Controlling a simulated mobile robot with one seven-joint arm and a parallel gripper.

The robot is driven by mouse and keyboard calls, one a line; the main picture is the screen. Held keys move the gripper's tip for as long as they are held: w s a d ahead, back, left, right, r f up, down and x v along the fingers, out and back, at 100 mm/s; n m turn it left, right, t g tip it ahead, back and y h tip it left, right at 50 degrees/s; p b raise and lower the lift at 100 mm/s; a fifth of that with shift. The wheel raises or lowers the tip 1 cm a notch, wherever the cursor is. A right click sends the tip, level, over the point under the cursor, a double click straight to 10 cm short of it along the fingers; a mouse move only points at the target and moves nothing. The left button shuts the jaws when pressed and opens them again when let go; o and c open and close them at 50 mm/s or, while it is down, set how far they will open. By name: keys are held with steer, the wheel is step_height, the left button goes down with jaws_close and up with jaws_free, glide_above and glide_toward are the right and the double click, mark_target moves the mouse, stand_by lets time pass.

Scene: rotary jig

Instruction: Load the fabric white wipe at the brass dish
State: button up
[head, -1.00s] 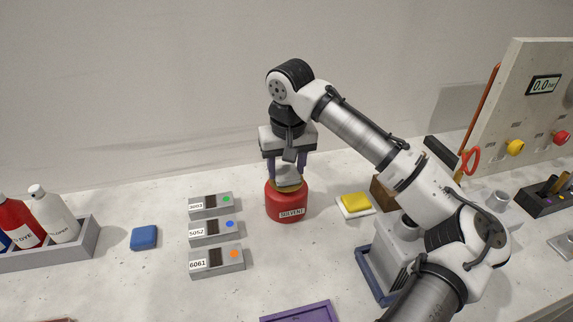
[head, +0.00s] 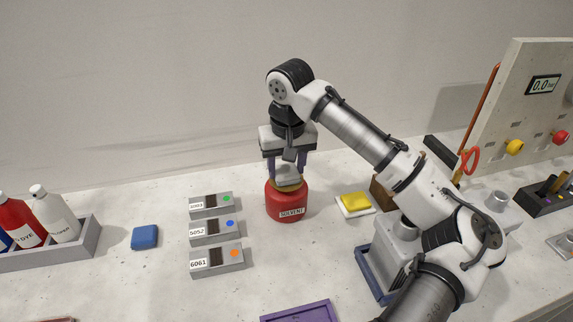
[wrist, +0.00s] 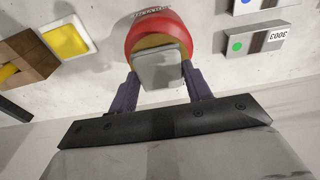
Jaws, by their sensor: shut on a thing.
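The white wipe (wrist: 159,69) is a pale, squarish pad between the two fingers of my gripper (wrist: 163,88) in the wrist view. My gripper is shut on it; it also shows in the head view (head: 287,172). The brass dish (wrist: 150,42) is the yellowish rim on top of the red can marked SOLVENT (head: 287,203). The wipe is right at the dish and covers most of it. I cannot tell how firmly it presses on the dish.
A yellow pad on a white one (head: 355,204) lies right of the can. Grey labelled blocks (head: 216,262) and a blue pad (head: 144,237) lie to the left. A bottle tray (head: 80,245) is far left, a purple tray (head: 298,312) in front, a gauge panel (head: 530,100) right.

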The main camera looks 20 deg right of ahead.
mark_target(287, 171)
steer(key=shift+r+p, duration=3)
steer(key=shift+r, duration=0.5)
steer(key=shift+f, duration=0.15)
